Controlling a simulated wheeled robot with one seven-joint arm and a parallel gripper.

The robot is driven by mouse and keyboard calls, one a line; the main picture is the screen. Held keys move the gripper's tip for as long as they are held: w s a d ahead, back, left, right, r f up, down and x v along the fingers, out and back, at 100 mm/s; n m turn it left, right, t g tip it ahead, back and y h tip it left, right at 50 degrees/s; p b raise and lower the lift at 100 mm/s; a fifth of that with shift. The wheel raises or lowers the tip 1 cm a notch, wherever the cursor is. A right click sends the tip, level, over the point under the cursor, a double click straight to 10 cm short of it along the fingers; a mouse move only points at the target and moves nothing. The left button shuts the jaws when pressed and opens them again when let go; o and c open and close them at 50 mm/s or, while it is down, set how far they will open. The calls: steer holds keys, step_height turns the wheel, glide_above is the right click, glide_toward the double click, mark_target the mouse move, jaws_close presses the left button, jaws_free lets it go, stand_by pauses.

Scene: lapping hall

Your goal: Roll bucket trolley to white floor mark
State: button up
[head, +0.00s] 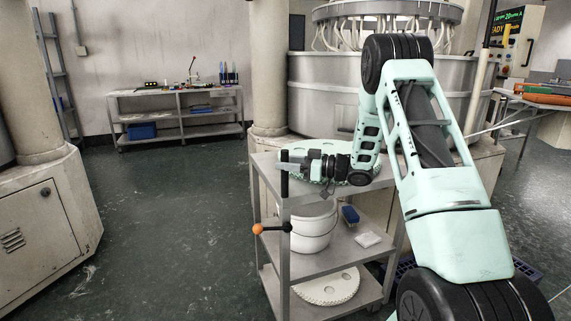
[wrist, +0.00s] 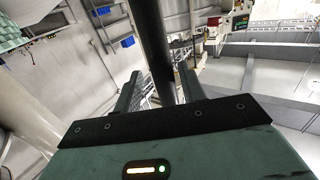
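The bucket trolley (head: 327,264) is a grey metal cart with shelves, standing centre-right in the head view. A white bucket (head: 313,228) is on its middle shelf. A black upright handle post (head: 284,186) rises at its near left corner, with an orange knob (head: 257,229) on a side lever. My gripper (head: 284,161) reaches left over the trolley top at the post. In the wrist view the dark post (wrist: 152,40) passes between my gripper's fingers (wrist: 158,88), with a gap showing beside it. The gripper looks open around the post. I cannot make out a white floor mark.
Toothed pale discs lie on the trolley's top (head: 312,165) and bottom shelf (head: 328,287). A pillar (head: 269,70) and large round machine (head: 330,82) stand behind. A workbench (head: 180,108) stands at the back wall, a cabinet (head: 45,230) at left. Floor left of the trolley is clear.

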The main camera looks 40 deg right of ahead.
steer(key=shift+a, duration=0.1)
steer(key=v, duration=1.7)
steer(key=shift+s+d, duration=0.15)
steer(key=shift+d, duration=0.1)
